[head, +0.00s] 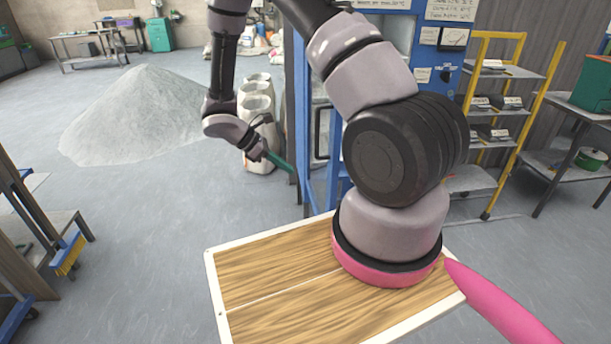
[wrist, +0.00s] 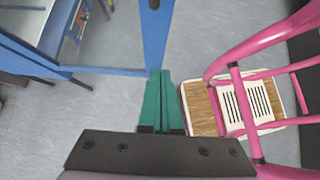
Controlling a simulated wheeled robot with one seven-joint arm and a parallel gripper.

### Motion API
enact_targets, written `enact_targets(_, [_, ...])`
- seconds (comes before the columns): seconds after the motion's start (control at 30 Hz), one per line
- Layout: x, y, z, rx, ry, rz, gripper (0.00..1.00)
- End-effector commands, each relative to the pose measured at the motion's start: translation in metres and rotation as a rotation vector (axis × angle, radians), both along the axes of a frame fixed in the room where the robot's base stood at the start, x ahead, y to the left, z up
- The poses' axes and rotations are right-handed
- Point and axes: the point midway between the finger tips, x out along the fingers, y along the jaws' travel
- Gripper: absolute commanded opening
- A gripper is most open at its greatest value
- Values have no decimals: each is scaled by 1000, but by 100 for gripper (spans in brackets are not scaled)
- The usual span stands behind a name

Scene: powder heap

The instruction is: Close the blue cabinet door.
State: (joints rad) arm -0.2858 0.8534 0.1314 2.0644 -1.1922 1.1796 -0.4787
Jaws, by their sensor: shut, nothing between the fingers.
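The blue cabinet (head: 398,40) stands behind my arm in the head view, and my arm hides much of it. Its blue door (head: 301,100) shows nearly edge-on at the cabinet's left side and appears to stand open. In the wrist view a blue frame (wrist: 155,35) with an open or clear middle rises just beyond my fingertips. My gripper (head: 289,168) has teal fingers and is at the left of the door, near its lower part. In the wrist view the gripper (wrist: 160,74) is shut and empty, its tips touching or very near the frame; I cannot tell which.
A grey powder heap (head: 140,115) lies on the floor at the left, with white sacks (head: 257,110) beside the cabinet. A yellow shelf rack (head: 495,105) stands to the right. A workbench (head: 40,220) is at the near left.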

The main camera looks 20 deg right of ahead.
Motion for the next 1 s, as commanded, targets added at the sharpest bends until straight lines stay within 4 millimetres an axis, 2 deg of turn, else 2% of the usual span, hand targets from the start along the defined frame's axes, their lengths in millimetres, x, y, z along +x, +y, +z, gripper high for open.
enact_targets(0.5, [-19,-70,-68,1,0,-8,0])
enact_targets(0.73, [-25,-98,-66,2,-2,-6,0])
enact_targets(1.0, [-26,-104,-66,1,-3,-4,0])
